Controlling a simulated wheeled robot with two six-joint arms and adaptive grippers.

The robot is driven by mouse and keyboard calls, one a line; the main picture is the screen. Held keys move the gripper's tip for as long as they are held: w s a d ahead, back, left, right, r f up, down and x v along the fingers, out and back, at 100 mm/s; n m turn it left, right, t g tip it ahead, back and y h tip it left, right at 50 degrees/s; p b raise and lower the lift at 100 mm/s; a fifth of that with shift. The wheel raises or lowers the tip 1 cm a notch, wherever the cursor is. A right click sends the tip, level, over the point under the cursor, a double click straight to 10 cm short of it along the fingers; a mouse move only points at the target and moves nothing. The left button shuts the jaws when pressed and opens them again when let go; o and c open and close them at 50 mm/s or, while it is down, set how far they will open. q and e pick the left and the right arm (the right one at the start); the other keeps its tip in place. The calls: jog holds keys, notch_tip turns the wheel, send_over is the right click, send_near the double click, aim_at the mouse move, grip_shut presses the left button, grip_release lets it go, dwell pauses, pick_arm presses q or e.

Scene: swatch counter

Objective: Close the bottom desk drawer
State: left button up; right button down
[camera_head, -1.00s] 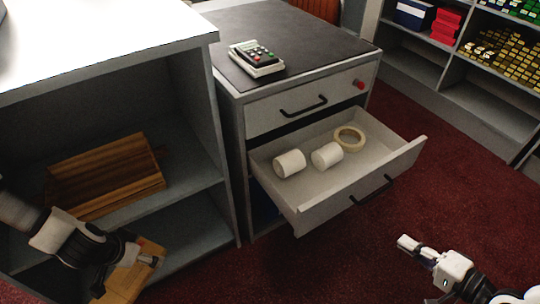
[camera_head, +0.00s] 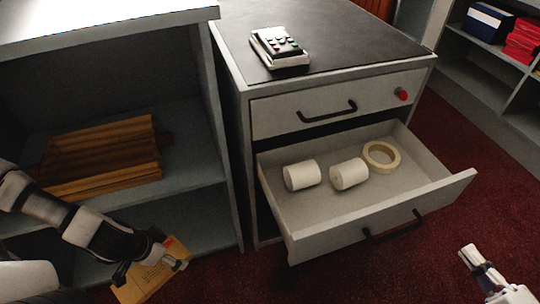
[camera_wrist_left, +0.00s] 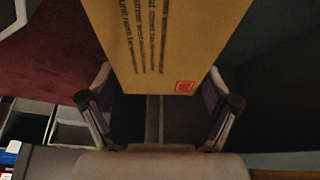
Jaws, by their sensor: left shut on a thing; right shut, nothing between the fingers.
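The lower desk drawer (camera_head: 448,187) is pulled out of the grey desk cabinet (camera_head: 243,150). A black handle (camera_head: 392,226) is on its front. Two white rolls (camera_head: 302,175) (camera_head: 349,174) and a cream tape ring (camera_head: 381,156) lie inside. The upper drawer (camera_head: 290,117) is shut. My left gripper (camera_head: 178,263) is shut on a tan printed packet (camera_head: 140,284), left of the open drawer. The packet (camera_wrist_left: 165,40) shows dark text and a red mark in the left wrist view. My right gripper (camera_head: 468,252) is shut and empty, right of the drawer front and apart from it.
A card terminal (camera_head: 280,47) stands on the dark desktop (camera_head: 350,35). A grey shelf unit (camera_head: 215,140) with brown wooden boards (camera_head: 100,155) is close on the left. Shelves with blue (camera_head: 488,22) and red boxes (camera_head: 524,40) stand at the back right. Dark red carpet (camera_head: 440,235) is clear right of the drawer.

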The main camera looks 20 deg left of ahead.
aim_at(421, 195)
jog(key=b+x, duration=0.4)
jog(key=x, duration=0.2)
jog(key=b+x, duration=0.4)
jog(key=x, duration=0.1)
jog(key=shift+w+a+f+b, duration=0.2)
jog(key=shift+a+f+b, duration=0.05)
jog(key=shift+a+b, duration=0.15)
jog(key=shift+w+a+r, duration=0.15)
jog(key=shift+w+a, duration=0.15)
jog(key=shift+w, duration=0.2)
pick_arm(q)
notch_tip(421, 195, down, 10)
jog(key=shift+f, duration=0.15)
